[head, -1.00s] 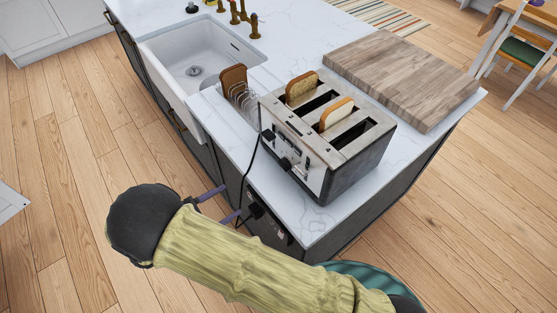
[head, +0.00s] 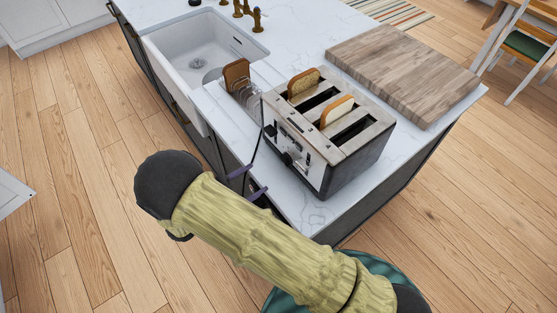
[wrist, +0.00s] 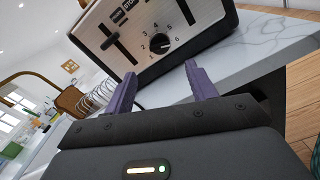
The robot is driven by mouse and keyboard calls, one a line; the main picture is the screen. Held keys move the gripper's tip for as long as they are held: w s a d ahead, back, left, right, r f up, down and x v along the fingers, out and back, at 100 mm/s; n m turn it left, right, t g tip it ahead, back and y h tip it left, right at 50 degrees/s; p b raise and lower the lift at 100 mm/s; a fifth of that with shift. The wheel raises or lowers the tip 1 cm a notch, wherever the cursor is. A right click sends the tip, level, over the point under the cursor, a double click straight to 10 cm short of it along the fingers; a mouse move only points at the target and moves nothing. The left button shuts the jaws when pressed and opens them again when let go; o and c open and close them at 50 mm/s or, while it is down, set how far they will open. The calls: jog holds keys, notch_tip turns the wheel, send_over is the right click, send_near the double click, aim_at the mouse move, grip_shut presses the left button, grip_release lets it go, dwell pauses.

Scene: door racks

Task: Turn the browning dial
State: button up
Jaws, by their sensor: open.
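The toaster (head: 355,165) is a silver and dark four-slot one on the white counter, with bread slices in two slots. Its front faces my gripper. The black browning dial (wrist: 159,41) with numbers around it is on the front panel in the wrist view, ahead of and above the fingertips. My gripper (head: 250,184) is open and empty, its two purple fingers apart, in front of and lower left of the toaster in the head view. The fingers also show in the wrist view (wrist: 160,80), short of the dial and not touching it.
A wire toast rack (head: 247,95) with a brown slice stands left of the toaster. A wooden board (head: 402,75) lies behind it. A white sink (head: 205,50) is at the upper left. A dark cord hangs near my fingers. Wood floor (head: 70,200) is clear at the left.

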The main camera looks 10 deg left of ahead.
aim_at(286, 160)
jog(key=p+x, duration=0.2)
jog(key=x, duration=0.7)
jog(key=shift+w+p, duration=0.1)
jog(key=shift+p, duration=0.25)
jog(key=shift+c, duration=0.5)
jog(key=c, duration=0.9)
jog(key=shift+n, duration=0.4)
jog(key=n, duration=0.4)
jog(key=shift+d, duration=0.1)
jog(key=shift+n, duration=2)
